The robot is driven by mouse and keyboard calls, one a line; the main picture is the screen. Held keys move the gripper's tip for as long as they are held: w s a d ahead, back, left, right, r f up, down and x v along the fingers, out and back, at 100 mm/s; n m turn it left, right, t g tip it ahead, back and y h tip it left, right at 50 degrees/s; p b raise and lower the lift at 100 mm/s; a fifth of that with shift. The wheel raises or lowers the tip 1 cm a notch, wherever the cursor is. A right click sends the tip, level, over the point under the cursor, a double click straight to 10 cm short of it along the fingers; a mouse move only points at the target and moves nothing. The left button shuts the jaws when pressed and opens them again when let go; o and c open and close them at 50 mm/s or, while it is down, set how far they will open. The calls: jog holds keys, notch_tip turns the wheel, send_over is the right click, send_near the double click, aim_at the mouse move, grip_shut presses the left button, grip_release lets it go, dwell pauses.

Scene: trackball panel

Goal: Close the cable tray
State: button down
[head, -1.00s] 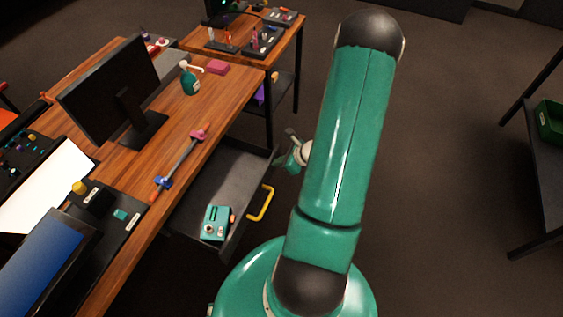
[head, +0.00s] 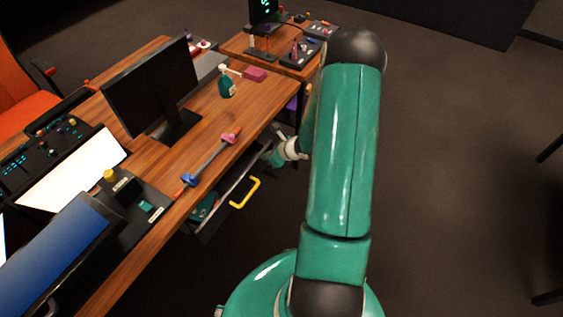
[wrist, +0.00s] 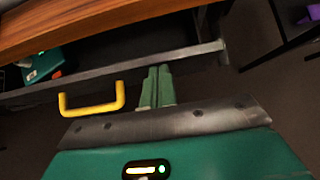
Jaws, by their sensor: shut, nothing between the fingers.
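The cable tray (head: 228,187) is a dark drawer under the wooden desk, with only a narrow strip showing past the desk edge. Its yellow handle (head: 245,192) sticks out from the front and also shows in the wrist view (wrist: 92,108). In the wrist view the tray's front edge (wrist: 100,74) runs across below the desktop. My gripper (wrist: 157,70) is shut and empty, its fingertips at that front edge, to the right of the handle. Contact looks likely but is hard to confirm. In the head view my gripper (head: 275,157) is partly hidden by my arm.
A teal device (wrist: 45,65) lies in the tray, partly under the desktop (head: 225,135).

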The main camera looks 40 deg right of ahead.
jog(key=shift+w+a, duration=0.2)
jog(key=shift+w, duration=0.4)
jog(key=shift+w+a, duration=0.2)
jog(key=shift+w, duration=0.35)
